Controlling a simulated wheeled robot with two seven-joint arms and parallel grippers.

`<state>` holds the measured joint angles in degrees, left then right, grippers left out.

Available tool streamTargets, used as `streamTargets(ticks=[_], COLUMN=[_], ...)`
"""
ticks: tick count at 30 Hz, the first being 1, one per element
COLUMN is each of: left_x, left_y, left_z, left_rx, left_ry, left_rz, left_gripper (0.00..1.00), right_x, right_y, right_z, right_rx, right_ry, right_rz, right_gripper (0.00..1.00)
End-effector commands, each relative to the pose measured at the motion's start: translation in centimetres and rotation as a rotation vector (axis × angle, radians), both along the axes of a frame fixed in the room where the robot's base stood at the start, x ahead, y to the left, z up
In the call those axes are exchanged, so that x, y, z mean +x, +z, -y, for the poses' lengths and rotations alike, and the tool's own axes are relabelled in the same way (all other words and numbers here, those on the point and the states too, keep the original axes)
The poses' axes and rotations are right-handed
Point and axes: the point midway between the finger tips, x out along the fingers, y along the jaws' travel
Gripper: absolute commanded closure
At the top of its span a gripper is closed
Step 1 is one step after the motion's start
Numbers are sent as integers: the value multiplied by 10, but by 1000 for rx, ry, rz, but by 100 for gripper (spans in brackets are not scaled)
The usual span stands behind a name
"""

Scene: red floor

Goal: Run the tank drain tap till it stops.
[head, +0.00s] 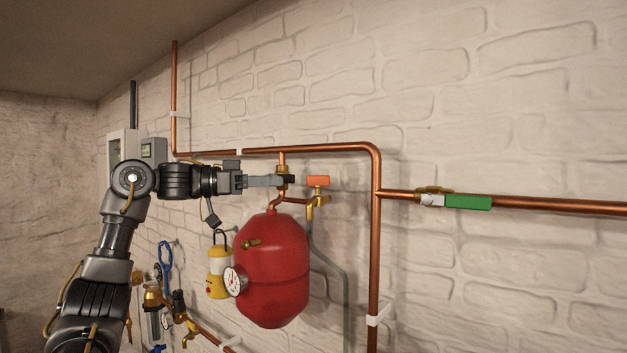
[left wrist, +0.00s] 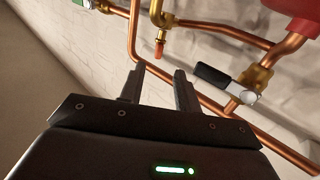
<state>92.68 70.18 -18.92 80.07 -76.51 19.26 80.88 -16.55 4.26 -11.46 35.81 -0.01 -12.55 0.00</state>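The tap with the orange handle (head: 318,181) sits on a brass body beside the top of the red tank (head: 272,270), with a greenish hose running down from it; I take it as the drain tap. Its handle lies crosswise in the head view. In the left wrist view the orange handle (left wrist: 159,48) shows nearly end-on, beyond the fingertips and roughly between them. My left gripper (head: 288,181) points right along the wall, just short of the handle and apart from it. In the left wrist view its two fingers (left wrist: 158,78) are spread and empty. My right gripper is not in view.
A brass valve with a black lever (left wrist: 213,77) is close to the right finger. A green-handled valve (head: 467,202) is on the pipe further right. A yellow lantern (head: 218,260) hangs left of the tank. Copper pipes (head: 310,149) run just above the gripper.

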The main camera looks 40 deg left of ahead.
Motion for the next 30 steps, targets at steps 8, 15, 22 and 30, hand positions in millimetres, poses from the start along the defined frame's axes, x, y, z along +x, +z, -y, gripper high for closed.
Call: streamTargets(ticks=[8, 15, 22, 30], left_x=[43, 67, 74, 74], left_y=[3, 2, 0, 0], left_z=[33, 51, 55, 55], left_rx=[1, 0, 0, 0], left_ry=[-4, -3, -1, -1], left_rz=[-2, 0, 1, 1], left_gripper=[67, 67, 67, 79], right_x=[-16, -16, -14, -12], right_y=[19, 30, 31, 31], right_z=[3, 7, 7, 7], right_rx=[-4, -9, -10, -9], right_ry=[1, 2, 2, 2], right_rz=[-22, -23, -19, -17], right_gripper=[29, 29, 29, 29])
